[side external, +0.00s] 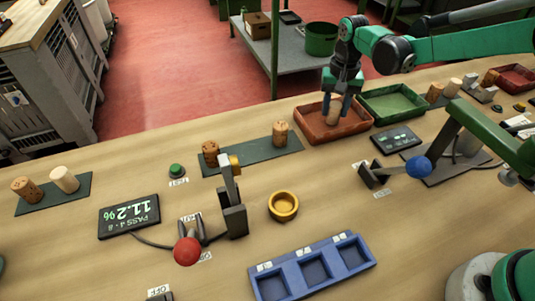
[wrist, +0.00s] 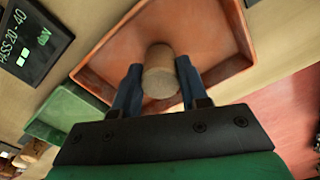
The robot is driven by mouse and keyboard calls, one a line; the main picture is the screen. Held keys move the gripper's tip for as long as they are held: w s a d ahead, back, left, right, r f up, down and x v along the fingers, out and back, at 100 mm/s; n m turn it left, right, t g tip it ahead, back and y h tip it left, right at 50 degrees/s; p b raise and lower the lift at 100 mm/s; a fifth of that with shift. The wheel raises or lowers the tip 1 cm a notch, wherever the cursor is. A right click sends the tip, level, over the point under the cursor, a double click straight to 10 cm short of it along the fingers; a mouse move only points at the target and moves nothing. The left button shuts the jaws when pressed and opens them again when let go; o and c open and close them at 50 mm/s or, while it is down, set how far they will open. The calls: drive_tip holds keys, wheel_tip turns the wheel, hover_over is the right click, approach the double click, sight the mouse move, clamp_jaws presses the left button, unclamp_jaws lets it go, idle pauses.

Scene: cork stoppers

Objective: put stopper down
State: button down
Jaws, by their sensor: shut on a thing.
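A tan cork stopper (side external: 334,115) is held upright between the two blue-grey fingers of my gripper (side external: 337,108). It also shows in the wrist view (wrist: 160,72), between the fingertips of my gripper (wrist: 158,80). The stopper is over the red-brown tray (side external: 310,127), inside its rim as seen in both views. The tray fills the middle of the wrist view (wrist: 215,25). I cannot tell whether the stopper's bottom touches the tray floor. No other stopper shows in this tray.
A green tray (side external: 398,108) stands right beside the red-brown one. A dark display (side external: 397,139) sits in front. Two stoppers stand on a dark mat (side external: 262,151) to the left. A yellow ring-shaped cup (side external: 284,206) and a blue three-pocket tray (side external: 345,276) are nearer.

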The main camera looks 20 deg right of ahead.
sight(336, 105)
drive_tip(key=shift+c, duration=2.3)
unclamp_jaws()
drive_tip(key=shift+f, duration=0.1)
wheel_tip(336, 105, up, 11)
drive_tip(key=s+d+r+n+t, duration=0.25)
drive_tip(key=s+r+t, duration=0.2)
drive_tip(key=s, duration=0.35)
drive_tip(key=s+f+n+t, duration=0.2)
drive_tip(key=s+f+n, duration=0.1)
drive_tip(key=s, duration=0.5)
drive_tip(key=shift+s+d+f+t, duration=0.25)
drive_tip(key=shift+s+f+t, duration=0.1)
drive_tip(key=shift+f, duration=0.1)
